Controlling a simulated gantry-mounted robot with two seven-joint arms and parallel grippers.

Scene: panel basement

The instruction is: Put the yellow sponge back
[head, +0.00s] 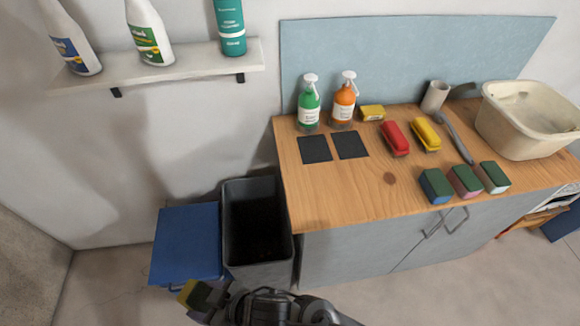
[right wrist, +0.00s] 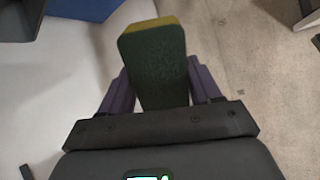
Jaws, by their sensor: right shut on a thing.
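The yellow sponge (head: 188,290) with a dark green scouring side is at the bottom of the head view, low in front of the blue lid and the black bin. My right gripper (head: 205,299) is shut on it. In the right wrist view the sponge (right wrist: 152,68) sticks out from between the two purple fingers of the gripper (right wrist: 158,82), its green side facing the camera and a yellow edge at the far end. My left gripper is not in view.
The wooden counter (head: 340,195) holds green (head: 308,103) and orange (head: 344,102) bottles, a small yellow block (head: 372,112), red and yellow brushes, two black squares and a cream basin (head: 520,125). An open black bin (head: 258,255) stands left of it. Its front left is clear.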

